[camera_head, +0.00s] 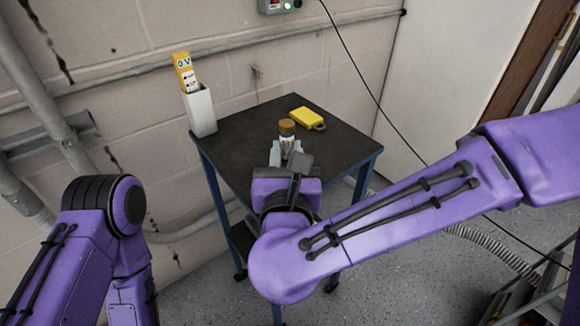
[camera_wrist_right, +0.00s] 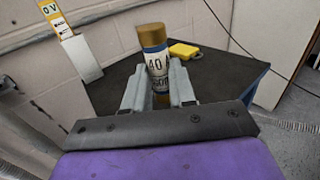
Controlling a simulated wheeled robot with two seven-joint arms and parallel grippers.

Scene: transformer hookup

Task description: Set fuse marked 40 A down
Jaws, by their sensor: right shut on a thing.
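The fuse marked 40 A (camera_wrist_right: 156,66) is a cylinder with a brass cap, a white label and a blue band. It stands upright between the fingers of my right gripper (camera_wrist_right: 158,88), which is shut on it. In the head view the fuse (camera_head: 287,130) shows over the dark table top (camera_head: 248,130), with its lower part hidden by the gripper (camera_head: 286,152). I cannot tell whether its base touches the table. My left arm is at the lower left of the head view; its gripper is out of view.
A yellow padlock (camera_head: 308,118) lies on the table right of the fuse. A white holder (camera_head: 201,112) with a yellow 0 V tester (camera_head: 184,70) stands at the table's left corner by the wall. The table top between them is clear.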

